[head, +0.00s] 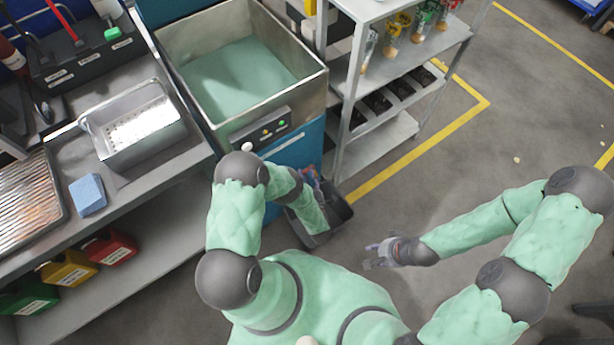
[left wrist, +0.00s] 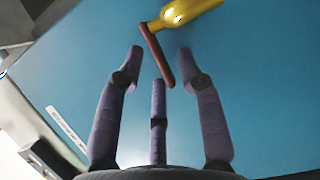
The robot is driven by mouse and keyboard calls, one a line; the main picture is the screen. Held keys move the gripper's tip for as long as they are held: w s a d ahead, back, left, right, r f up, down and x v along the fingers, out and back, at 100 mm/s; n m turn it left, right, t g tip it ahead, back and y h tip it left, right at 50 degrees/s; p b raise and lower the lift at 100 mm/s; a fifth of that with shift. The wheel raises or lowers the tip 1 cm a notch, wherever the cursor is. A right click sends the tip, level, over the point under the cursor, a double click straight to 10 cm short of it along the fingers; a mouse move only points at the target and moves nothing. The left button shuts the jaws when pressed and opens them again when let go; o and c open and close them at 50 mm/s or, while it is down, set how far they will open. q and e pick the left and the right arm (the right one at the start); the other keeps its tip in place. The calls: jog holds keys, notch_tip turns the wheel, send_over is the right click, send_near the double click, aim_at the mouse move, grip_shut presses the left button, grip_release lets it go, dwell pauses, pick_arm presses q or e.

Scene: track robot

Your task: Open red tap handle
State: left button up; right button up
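The red tap handle (left wrist: 156,52) is a narrow bar in the left wrist view. It runs down from a yellow tap body (left wrist: 188,11) in front of a blue panel. My left gripper (left wrist: 161,62) is open, with its three purple-grey fingers spread around the lower end of the handle. I cannot tell whether any finger touches it. The tap is not visible in the head view, where I cannot make out the left gripper clearly. My right gripper (head: 378,254) is open and empty above the floor in the head view.
A metal tank (head: 315,82) with green contents stands on a blue cabinet, a control panel on its front. A dark bin (head: 338,218) is beside my left forearm. A shelf rack (head: 345,130) stands right of the tank. A workbench (head: 150,185) lines the left. Floor at right is mostly clear.

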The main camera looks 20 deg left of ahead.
aim_at(307, 172)
pick_arm(q)
jog(key=shift+c, duration=0.3)
grip_shut()
jog(key=shift+d+y, duration=0.15)
jog(key=shift+y, duration=0.15)
jog(key=shift+d+n+g+y, duration=0.3)
jog(key=shift+n+g+y, duration=0.25)
jog(key=shift+n+g, duration=0.1)
jog(key=shift+d+n+g+y, duration=0.25)
jog(key=shift+n+g+y, duration=0.3)
jog(key=shift+g, duration=0.1)
jog(key=shift+w+d+n+g+y, duration=0.25)
jog(key=shift+d+n+g+y, duration=0.35)
jog(key=shift+n+g, duration=1.05)
jog(key=shift+w+d+n+g+y, duration=0.3)
jog(key=shift+n+g+y, duration=0.65)
jog(key=shift+g, duration=1.2)
jog(key=shift+w+d+n+g+y, duration=0.35)
jog(key=shift+n+g+y, duration=0.3)
jog(key=shift+n+g, duration=1)
jog(key=shift+d+g, duration=0.1)
jog(key=shift+g, duration=0.35)
